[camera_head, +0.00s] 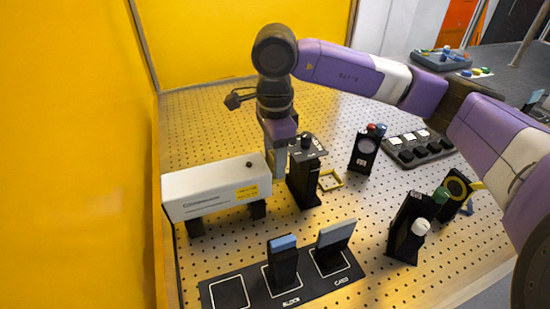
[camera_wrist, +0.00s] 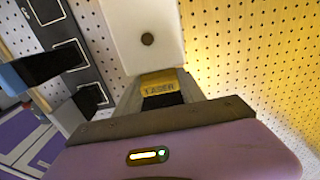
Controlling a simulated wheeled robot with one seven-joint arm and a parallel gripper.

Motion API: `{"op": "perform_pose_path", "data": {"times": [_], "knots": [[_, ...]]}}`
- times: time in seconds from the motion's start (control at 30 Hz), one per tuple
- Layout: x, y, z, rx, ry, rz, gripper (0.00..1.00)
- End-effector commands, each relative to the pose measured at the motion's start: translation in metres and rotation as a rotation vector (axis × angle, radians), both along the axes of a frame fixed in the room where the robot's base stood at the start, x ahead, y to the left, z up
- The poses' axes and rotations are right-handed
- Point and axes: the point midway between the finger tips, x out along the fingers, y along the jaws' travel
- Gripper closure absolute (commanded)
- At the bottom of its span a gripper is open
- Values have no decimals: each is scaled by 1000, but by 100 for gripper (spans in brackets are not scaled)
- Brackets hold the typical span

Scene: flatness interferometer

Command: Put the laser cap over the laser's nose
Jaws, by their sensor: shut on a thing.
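The laser (camera_head: 215,188) is a long white box on black feet at the left of the board. Its white top with a dark knob also shows in the wrist view (camera_wrist: 140,25). My gripper (camera_head: 276,165) points down at the laser's right end. In the wrist view my gripper (camera_wrist: 160,95) is shut on a small block with a yellow face reading LASER and a black part, which I take as the laser cap (camera_wrist: 162,100). The cap lies close against the laser's end. The nose is hidden, so I cannot tell whether the cap is around it. In the head view my fingers hide the cap.
A black post mount (camera_head: 305,175) stands just right of my gripper. The black holder board (camera_head: 255,300) at the front has an empty left outline, a blue-topped block (camera_head: 283,258) and a grey card (camera_head: 335,235). More optics mounts (camera_head: 408,228) stand at the right.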

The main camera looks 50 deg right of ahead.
Motion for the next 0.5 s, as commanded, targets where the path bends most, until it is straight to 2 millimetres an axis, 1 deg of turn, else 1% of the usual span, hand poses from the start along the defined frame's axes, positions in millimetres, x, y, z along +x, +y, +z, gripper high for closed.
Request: {"op": "perform_pose_path", "data": {"times": [0.5], "knots": [[0,0,-4,0,0,0,79]]}}
